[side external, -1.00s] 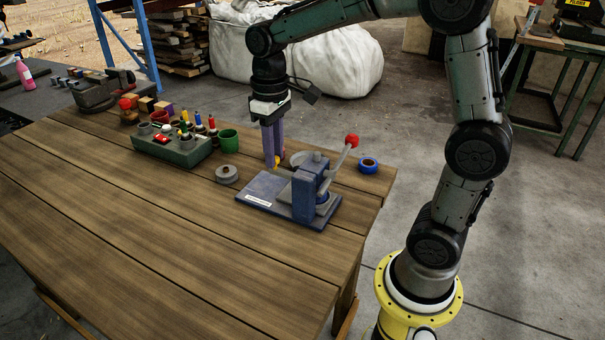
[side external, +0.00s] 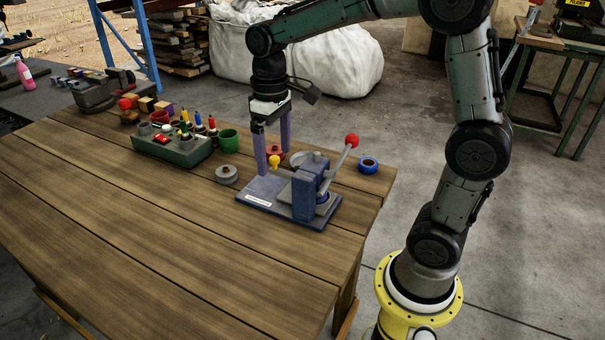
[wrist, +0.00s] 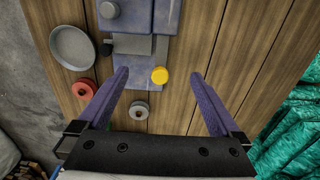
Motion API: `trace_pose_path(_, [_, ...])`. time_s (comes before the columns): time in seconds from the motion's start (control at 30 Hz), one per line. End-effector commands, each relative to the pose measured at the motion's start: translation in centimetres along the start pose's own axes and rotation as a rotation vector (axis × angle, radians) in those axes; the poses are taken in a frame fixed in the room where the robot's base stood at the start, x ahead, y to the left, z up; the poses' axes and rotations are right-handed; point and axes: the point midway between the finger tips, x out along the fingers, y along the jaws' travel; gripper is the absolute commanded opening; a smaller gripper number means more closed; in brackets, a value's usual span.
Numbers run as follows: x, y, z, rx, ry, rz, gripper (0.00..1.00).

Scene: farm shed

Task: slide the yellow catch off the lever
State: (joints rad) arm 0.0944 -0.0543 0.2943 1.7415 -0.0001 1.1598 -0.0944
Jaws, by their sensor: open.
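The yellow catch (side external: 274,161) shows as a round yellow knob at the back left of the blue press (side external: 304,194). In the wrist view the catch (wrist: 159,75) lies between my two fingers, with a gap on each side. My gripper (side external: 274,166) points down, open and empty, its purple fingers spread around the catch. The grey lever (side external: 339,163) slants up to a red ball knob at the right of the press. How the catch joins the lever is too small to tell.
A grey round part (side external: 227,174) sits left of the press base. A green holder (side external: 172,148) with several coloured tools and a green cup (side external: 228,140) stand farther left. A blue ring (side external: 368,165) lies right. A red ring (wrist: 84,89) and grey dish (wrist: 80,53) are behind the press. The front table is clear.

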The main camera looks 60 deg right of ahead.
Motion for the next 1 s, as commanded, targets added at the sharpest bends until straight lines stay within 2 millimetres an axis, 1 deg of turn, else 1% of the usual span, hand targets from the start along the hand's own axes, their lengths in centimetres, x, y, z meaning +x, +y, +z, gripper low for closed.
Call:
trace_pose_path(0.17, [-0.5,0.0,0.0,0.0,0.001,0.0,1.0])
trace_pose_path(1.0, [-6.6,0.0,-0.1,0.0,0.001,0.0,1.0])
